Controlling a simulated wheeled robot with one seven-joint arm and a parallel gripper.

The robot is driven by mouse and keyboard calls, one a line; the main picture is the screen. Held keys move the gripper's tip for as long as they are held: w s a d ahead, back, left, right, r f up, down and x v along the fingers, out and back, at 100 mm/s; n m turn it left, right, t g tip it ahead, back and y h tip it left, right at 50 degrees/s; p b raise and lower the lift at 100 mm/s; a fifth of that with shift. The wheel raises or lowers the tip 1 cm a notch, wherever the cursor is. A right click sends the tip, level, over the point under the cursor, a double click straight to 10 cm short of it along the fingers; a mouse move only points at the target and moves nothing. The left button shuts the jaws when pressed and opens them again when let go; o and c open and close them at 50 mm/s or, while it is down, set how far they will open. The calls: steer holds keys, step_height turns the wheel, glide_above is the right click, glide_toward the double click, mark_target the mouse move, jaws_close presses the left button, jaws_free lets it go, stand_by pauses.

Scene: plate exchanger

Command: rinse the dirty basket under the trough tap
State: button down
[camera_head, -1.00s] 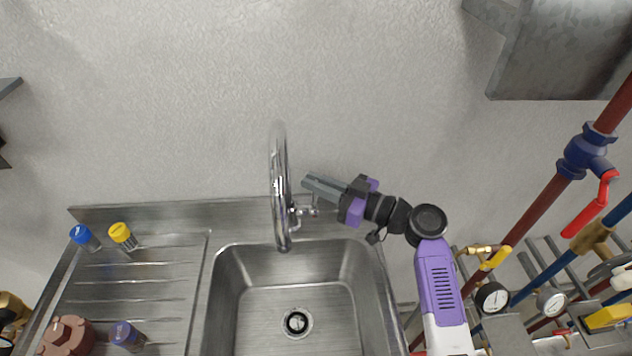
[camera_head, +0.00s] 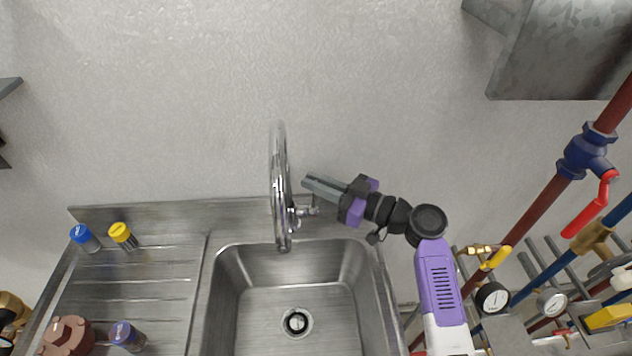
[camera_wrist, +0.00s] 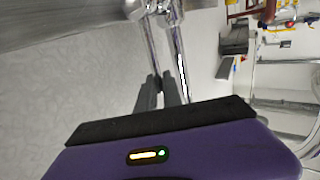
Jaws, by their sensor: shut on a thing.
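The chrome trough tap (camera_head: 280,185) arches over the back edge of the steel trough (camera_head: 345,265). Its small side handle (camera_head: 308,211) points right. My gripper (camera_head: 308,186) is beside the tap, its fingers pointing left, close together at the handle. In the wrist view my fingers (camera_wrist: 162,92) are shut around the tap's thin chrome lever (camera_wrist: 152,55); the exact contact is partly hidden. I cannot tell which is dirty. No water is visible under the spout.
The trough basin is empty, with a drain (camera_head: 297,322). The ribbed drainboard (camera_head: 165,285) is left of it, with a reddish-brown part (camera_head: 66,336) at its front. Pipes with valves (camera_head: 585,155) and gauges (camera_head: 492,298) crowd the right. A grey metal box (camera_head: 565,50) hangs upper right.

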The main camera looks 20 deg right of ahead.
steer(key=shift+f, duration=0.15)
steer(key=b, duration=0.2)
steer(key=shift+s+f+b, duration=0.15)
steer(key=shift+f+b, duration=0.1)
steer(key=shift+b, duration=0.1)
steer(key=shift+s+a+n+b, duration=0.1)
steer(key=shift+s+n+b, duration=0.3)
steer(key=shift+b, duration=0.6)
steer(key=shift+r+n+t+y+b, duration=0.2)
steer(key=shift+n+t+y+b, duration=0.1)
steer(key=shift+b, duration=0.3)
steer(key=shift+r, duration=0.1)
steer(key=c, duration=1.5)
jaws_free()
steer(key=shift+s, duration=0.1)
